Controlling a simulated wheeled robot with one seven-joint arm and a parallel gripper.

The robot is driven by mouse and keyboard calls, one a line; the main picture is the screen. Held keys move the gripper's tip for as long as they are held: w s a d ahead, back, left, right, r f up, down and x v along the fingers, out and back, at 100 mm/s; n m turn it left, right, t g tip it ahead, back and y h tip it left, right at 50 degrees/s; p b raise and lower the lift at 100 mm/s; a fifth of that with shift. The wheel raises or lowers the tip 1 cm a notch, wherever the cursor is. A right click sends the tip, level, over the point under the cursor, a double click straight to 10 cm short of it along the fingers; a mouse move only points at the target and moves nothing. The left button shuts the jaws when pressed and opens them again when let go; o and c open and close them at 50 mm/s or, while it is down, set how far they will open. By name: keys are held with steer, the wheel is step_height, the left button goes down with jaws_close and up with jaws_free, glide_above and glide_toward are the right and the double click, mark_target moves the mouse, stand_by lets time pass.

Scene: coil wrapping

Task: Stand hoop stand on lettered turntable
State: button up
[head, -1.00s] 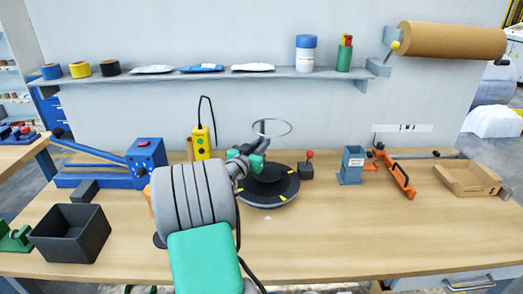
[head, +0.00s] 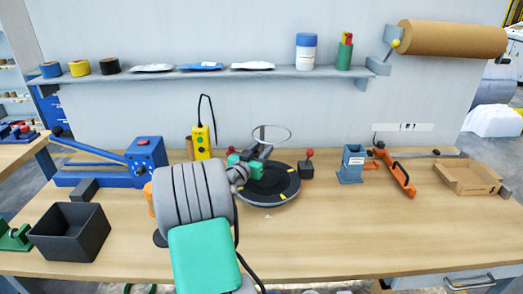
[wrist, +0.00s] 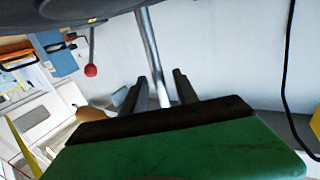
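The hoop stand shows in the head view as a thin grey ring (head: 271,133) above the lettered turntable (head: 270,203). Its post is partly hidden by my gripper (head: 262,153). The turntable is a dark disc with yellow marks and a grey rim. The stand's base looks to be down on the turntable's dark top, but my arm partly covers it. In the wrist view, the shiny post (wrist: 153,50) runs between the black fingers of my gripper (wrist: 159,80). Narrow gaps show on both sides of the post, so the fingers look open around it.
A red-knobbed lever (head: 308,160) stands just right of the turntable. A yellow control box (head: 201,143) stands behind it on the left. A blue block stand (head: 352,165) and orange tool (head: 399,175) are farther right. The front bench (head: 330,235) is clear.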

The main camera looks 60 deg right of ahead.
steer(key=shift+a+r, duration=0.1)
steer(key=shift+r, duration=0.05)
steer(key=a+b, duration=0.2)
steer(key=a, duration=1)
steer(key=shift+d, duration=0.1)
